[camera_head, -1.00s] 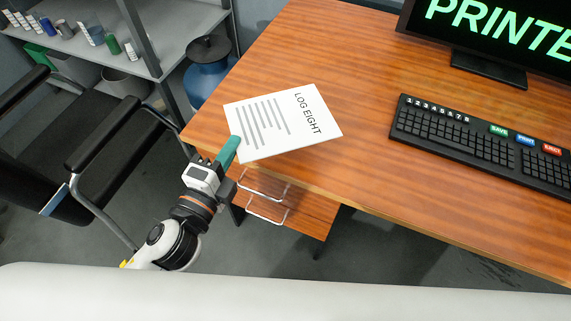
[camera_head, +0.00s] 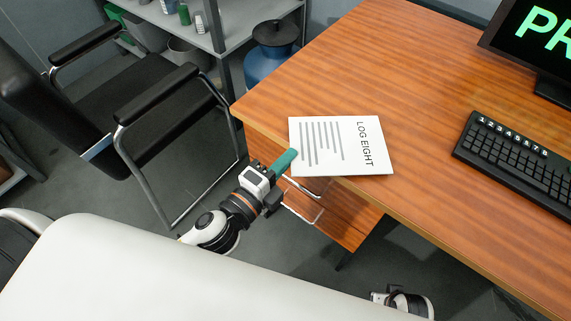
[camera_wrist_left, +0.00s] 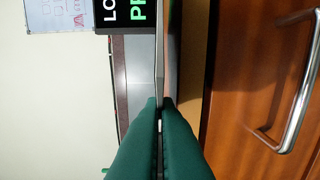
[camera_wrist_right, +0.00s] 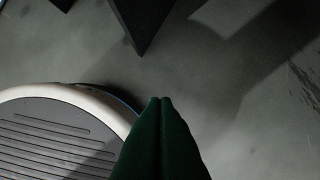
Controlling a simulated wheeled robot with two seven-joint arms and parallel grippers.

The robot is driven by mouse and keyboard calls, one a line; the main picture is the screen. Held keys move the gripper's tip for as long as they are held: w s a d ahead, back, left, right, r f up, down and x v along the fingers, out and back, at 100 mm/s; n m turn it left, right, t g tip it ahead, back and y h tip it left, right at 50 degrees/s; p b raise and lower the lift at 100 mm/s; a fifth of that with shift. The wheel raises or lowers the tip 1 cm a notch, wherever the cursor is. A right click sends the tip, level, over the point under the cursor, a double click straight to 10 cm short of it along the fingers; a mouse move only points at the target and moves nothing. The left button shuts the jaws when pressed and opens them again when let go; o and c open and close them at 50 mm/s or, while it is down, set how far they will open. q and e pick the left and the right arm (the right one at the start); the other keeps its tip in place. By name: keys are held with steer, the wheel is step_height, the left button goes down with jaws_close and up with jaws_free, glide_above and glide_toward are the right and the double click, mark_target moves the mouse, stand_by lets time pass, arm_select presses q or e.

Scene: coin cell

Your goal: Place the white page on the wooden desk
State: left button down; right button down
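The white page (camera_head: 318,160), printed "LOG EIGHT" with grey lines, is over the front left part of the wooden desk (camera_head: 420,95). Its near left corner overhangs the front edge. I cannot tell whether it touches the desktop. My left gripper (camera_head: 287,160) is shut on that corner, just off the desk's front edge. In the left wrist view, its green fingers (camera_wrist_left: 160,103) pinch the page (camera_wrist_left: 159,60), seen edge-on as a thin strip. In the right wrist view, my right gripper (camera_wrist_right: 160,101) is shut and empty above the grey floor.
A black keyboard (camera_head: 510,150) and a monitor (camera_head: 535,45) stand on the desk's right side. A drawer with metal handles (camera_head: 318,212) is below the front edge. A black chair (camera_head: 150,95) and a blue container (camera_head: 268,65) stand left of the desk. The desktop behind the page is clear.

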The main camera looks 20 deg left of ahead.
arm_select(q)
steer(key=shift+f, duration=0.6)
arm_select(e)
steer(key=shift+w+r, duration=0.25)
steer(key=shift+r, duration=0.75)
arm_select(q)
steer(key=shift+f, duration=0.1)
steer(key=c, duration=2.1)
jaws_free()
steer(key=o, duration=0.4)
arm_select(e)
steer(key=shift+w+r, duration=0.1)
steer(key=shift+r, duration=0.2)
